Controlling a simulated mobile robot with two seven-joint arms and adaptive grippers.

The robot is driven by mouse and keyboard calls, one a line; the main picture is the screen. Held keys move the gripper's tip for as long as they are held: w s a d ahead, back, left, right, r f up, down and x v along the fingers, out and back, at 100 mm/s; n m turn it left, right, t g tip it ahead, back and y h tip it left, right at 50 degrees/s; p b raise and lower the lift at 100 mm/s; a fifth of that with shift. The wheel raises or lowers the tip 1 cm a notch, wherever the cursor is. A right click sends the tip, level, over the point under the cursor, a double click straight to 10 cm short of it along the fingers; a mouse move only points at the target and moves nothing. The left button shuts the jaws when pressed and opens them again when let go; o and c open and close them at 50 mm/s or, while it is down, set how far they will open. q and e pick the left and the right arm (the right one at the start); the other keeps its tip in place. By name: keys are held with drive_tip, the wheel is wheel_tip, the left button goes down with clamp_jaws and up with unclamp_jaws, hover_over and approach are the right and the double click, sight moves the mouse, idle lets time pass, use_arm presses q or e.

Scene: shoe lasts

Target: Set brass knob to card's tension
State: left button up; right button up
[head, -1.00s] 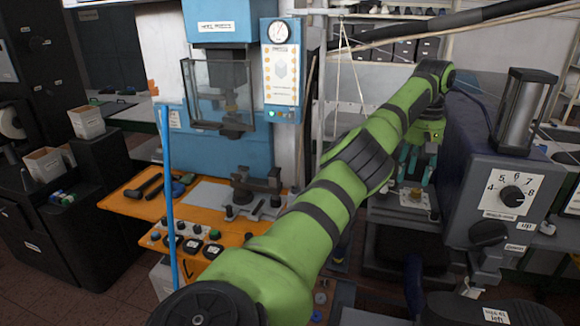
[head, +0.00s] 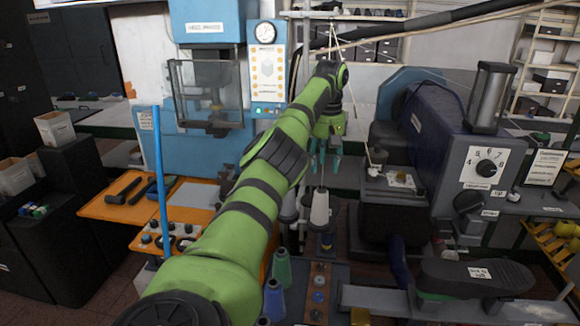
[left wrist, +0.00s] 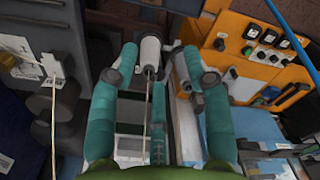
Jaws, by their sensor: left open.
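My left gripper (head: 325,165) has teal fingers, open and empty, pointing down above a white cone spool (head: 320,208). In the left wrist view, the open fingers (left wrist: 160,58) lie to either side of the spool (left wrist: 150,50), with a pale thread running down between them. I cannot make out a brass knob for certain; a small yellowish part shows beside a white card-like plate (head: 403,179), right of the gripper. That plate may also be the white one at the left of the wrist view (left wrist: 12,55); its marks are unreadable. My right gripper is not in view.
A dark blue machine with a black numbered dial (head: 487,168) stands on the right. A printed sign (head: 544,167) is beside it. A blue press (head: 210,70) and an orange control bench (head: 130,205) stand on the left.

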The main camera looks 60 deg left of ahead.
use_arm(q)
drive_tip(key=s+a+f+m+y, duration=0.1)
drive_tip(key=a+f+y, duration=0.1)
drive_tip(key=a+f, duration=0.3)
drive_tip(key=s+a+f+m+g+y, duration=0.1)
drive_tip(key=a+f, duration=0.4)
drive_tip(key=f, duration=0.7)
drive_tip(key=shift+s+m+y, duration=0.5)
drive_tip(key=shift+s+m, duration=0.1)
drive_tip(key=shift+s, duration=0.1)
